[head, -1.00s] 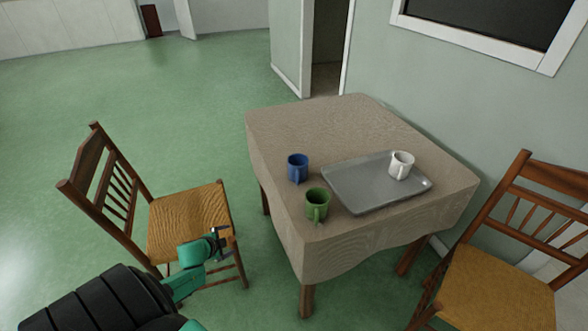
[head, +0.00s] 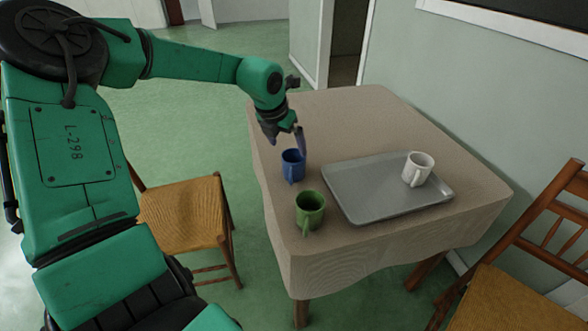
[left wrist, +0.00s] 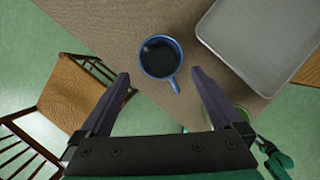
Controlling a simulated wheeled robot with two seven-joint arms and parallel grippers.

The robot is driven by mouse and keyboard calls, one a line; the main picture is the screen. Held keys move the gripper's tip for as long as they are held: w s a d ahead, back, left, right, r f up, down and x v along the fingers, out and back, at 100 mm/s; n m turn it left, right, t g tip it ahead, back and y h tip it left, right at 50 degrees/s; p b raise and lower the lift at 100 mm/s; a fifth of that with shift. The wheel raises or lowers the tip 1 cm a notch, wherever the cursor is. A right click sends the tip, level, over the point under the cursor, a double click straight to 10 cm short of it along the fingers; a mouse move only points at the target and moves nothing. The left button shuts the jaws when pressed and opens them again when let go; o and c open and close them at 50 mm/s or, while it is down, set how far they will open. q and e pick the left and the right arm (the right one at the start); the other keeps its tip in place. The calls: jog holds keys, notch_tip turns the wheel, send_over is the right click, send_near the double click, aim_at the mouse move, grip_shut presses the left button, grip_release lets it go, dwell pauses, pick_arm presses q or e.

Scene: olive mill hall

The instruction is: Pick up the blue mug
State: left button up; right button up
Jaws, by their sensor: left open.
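The blue mug (head: 293,166) stands upright on the left part of the cloth-covered table (head: 345,112), left of the grey tray. In the left wrist view the mug (left wrist: 160,57) holds something dark, and its handle points toward the lower right, to the gripper side. My left gripper (head: 299,143) is just above and behind the mug in the head view. In the left wrist view its open fingers (left wrist: 160,80) stand wide on either side, with the mug ahead between and beyond the tips. Nothing is between the fingers. My right gripper is in neither view.
A green mug (head: 310,211) stands in front of the blue mug near the table's front corner. A grey tray (head: 362,205) with a white mug (head: 418,167) lies to the right. Wooden chairs stand at the left (head: 185,212) and right (head: 497,293).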

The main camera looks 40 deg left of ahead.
aim_at(293, 159)
pick_arm(q)
jog(key=x, duration=0.8)
jog(key=shift+f+p, duration=0.1)
jog(key=shift+p, duration=0.2)
jog(key=shift+s+d, duration=0.1)
jog(key=shift+s, duration=0.05)
jog(key=c, duration=1.4)
jog(key=shift+o, duration=0.2)
